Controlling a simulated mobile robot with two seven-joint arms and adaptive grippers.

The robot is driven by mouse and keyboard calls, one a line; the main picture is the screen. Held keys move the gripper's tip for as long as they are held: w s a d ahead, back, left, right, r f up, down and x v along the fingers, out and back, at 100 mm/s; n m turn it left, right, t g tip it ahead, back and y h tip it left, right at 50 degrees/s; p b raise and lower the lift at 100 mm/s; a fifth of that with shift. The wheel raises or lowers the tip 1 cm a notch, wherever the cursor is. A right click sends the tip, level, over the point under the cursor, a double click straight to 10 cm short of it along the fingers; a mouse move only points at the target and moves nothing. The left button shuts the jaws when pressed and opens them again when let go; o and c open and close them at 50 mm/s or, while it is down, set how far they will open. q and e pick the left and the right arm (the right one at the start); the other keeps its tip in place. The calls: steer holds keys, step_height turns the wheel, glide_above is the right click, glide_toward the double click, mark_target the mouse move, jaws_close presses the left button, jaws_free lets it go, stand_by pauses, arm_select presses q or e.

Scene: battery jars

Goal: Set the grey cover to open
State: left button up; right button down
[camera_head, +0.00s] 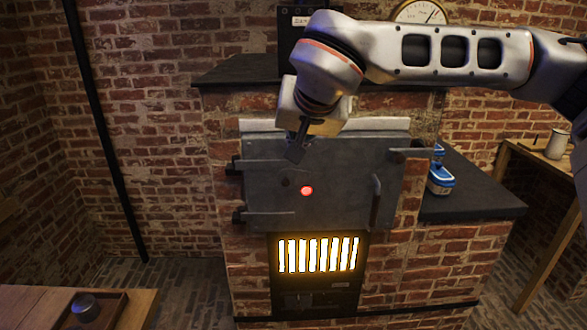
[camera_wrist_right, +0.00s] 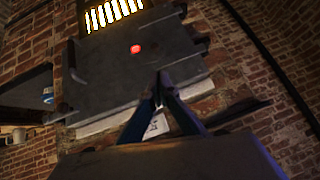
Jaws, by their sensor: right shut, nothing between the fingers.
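A grey metal furnace door (camera_head: 335,170) lies flat across the brick front, apparently closed; the wrist view also shows it (camera_wrist_right: 110,70). A round red glowing spot (camera_head: 306,190) shows on it, and in the wrist view (camera_wrist_right: 135,49). My right gripper (camera_head: 295,150) is shut and empty, in front of the door's upper part, above the red spot. In the wrist view its fingertips (camera_wrist_right: 161,78) meet. My left gripper is out of view.
A glowing grate (camera_head: 317,255) is below the door. Blue-white containers (camera_head: 440,180) stand on the dark right counter (camera_head: 470,195). A wooden table (camera_head: 140,305) is front left.

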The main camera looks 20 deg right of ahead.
steer(key=d, duration=0.1)
glide_above(286, 178)
steer(key=s, duration=0.3)
step_height(286, 178, down, 6)
steer(key=shift+w+d+f, duration=0.15)
steer(key=shift+w+f, duration=0.1)
steer(key=shift+f, duration=0.3)
steer(key=shift+w+d+f, duration=0.1)
steer(key=shift+w+f, duration=0.1)
steer(key=shift+f, duration=0.35)
steer(key=shift+a+f, duration=0.2)
steer(key=shift+f, duration=0.6)
steer(key=shift+w+a+f, duration=0.1)
steer(key=shift+a+f, duration=0.05)
steer(key=shift+f, duration=0.5)
steer(key=shift+r, duration=0.1)
